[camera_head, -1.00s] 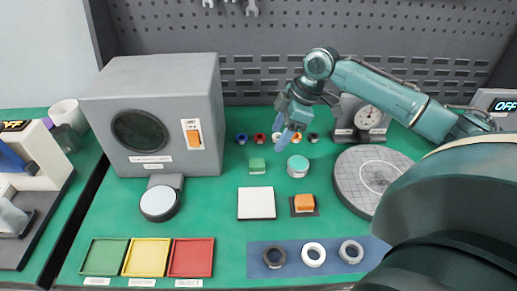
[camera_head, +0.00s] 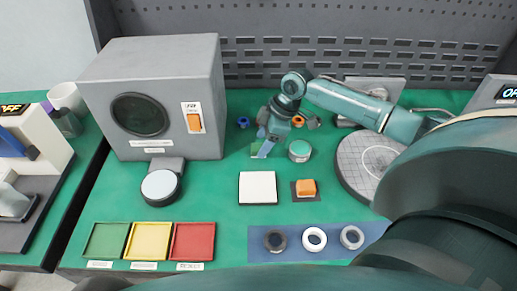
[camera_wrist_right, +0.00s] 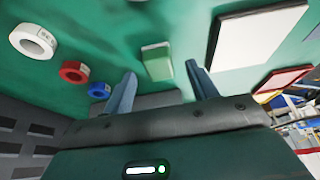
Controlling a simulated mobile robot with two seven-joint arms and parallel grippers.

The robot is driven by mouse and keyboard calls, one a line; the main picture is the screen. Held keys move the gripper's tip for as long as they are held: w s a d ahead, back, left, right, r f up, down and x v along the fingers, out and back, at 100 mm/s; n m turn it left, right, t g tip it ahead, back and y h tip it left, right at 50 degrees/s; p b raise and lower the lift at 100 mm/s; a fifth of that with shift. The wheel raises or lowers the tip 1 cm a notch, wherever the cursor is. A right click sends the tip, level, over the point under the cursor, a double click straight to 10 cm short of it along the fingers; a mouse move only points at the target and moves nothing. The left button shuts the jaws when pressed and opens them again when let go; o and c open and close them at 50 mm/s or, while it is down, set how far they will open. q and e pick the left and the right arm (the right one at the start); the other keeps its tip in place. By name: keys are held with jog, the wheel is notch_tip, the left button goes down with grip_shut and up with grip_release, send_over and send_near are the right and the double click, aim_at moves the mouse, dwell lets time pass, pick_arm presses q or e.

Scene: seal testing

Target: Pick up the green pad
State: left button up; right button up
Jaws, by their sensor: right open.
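The green pad (camera_wrist_right: 157,62) is a small block on the green mat. In the right wrist view it lies just ahead of and between the two blue fingers of my right gripper (camera_wrist_right: 161,80), which is open and empty. In the head view my right gripper (camera_head: 266,146) is low over the pad (camera_head: 256,150), and its fingers hide part of it. I cannot tell from the frames that either finger touches the pad. My left gripper is not in view.
A white tile (camera_head: 258,187), an orange block (camera_head: 305,187) and a green-topped round container (camera_head: 299,150) stand close by. A grey box (camera_head: 155,100) stands left. Coloured rings, including a blue one (camera_head: 243,122), lie behind. Open mat shows left of the white tile.

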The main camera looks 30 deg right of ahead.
jog(key=shift+x, duration=1.1)
jog(key=c, duration=1.1)
